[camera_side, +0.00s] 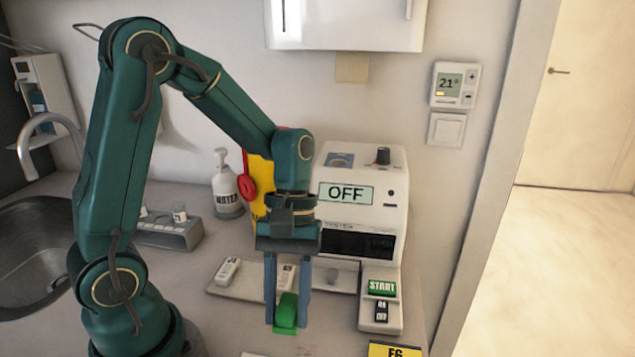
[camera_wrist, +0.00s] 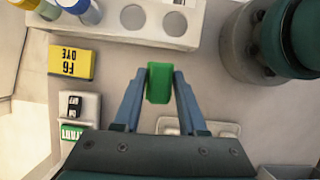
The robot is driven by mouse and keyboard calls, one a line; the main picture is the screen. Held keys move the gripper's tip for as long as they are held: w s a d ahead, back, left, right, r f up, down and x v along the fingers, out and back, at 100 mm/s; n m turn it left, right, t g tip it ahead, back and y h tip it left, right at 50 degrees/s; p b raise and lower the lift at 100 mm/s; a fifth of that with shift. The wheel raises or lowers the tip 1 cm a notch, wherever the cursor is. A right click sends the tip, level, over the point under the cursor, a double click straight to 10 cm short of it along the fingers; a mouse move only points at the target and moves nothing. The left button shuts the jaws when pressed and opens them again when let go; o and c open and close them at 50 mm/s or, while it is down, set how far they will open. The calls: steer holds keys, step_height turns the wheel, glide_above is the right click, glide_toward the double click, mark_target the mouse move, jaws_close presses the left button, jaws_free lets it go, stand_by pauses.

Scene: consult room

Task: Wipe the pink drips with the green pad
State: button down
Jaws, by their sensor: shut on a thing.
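The green pad (camera_side: 286,313) is a small block between the fingers of my gripper (camera_side: 287,318), low over the counter in front of the white tray. My gripper is shut on it. In the wrist view the green pad (camera_wrist: 159,84) sits between the two blue-grey fingertips (camera_wrist: 160,75), with counter around it. I cannot tell whether its underside touches the counter.
A white machine (camera_side: 391,218) reading OFF stands behind, with a START panel (camera_side: 381,288) at right. A tray (camera_side: 232,290) holds small white items. A yellow dye box (camera_wrist: 71,64) and a white holed rack (camera_wrist: 196,38) are nearby. A sink (camera_side: 35,250) is left.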

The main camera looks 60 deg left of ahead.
steer(key=shift+r, duration=1.05)
steer(key=shift+s+a+m+y, duration=0.15)
steer(key=shift+s+m+y, duration=0.2)
steer(key=shift+m, duration=0.35)
steer(key=s+a+r, duration=0.2)
steer(key=s+a, duration=0.2)
steer(key=a, duration=0.4)
steer(key=s+a+r, duration=0.1)
steer(key=s+a, duration=0.3)
steer(key=a, duration=0.3)
glide_above(254, 336)
steer(key=shift+n, duration=0.4)
steer(key=f, duration=0.4)
steer(key=a+f, duration=0.1)
steer(key=f, duration=0.2)
steer(key=shift+w, duration=0.35)
steer(key=shift+f, duration=2)
steer(key=shift+f, duration=0.25)
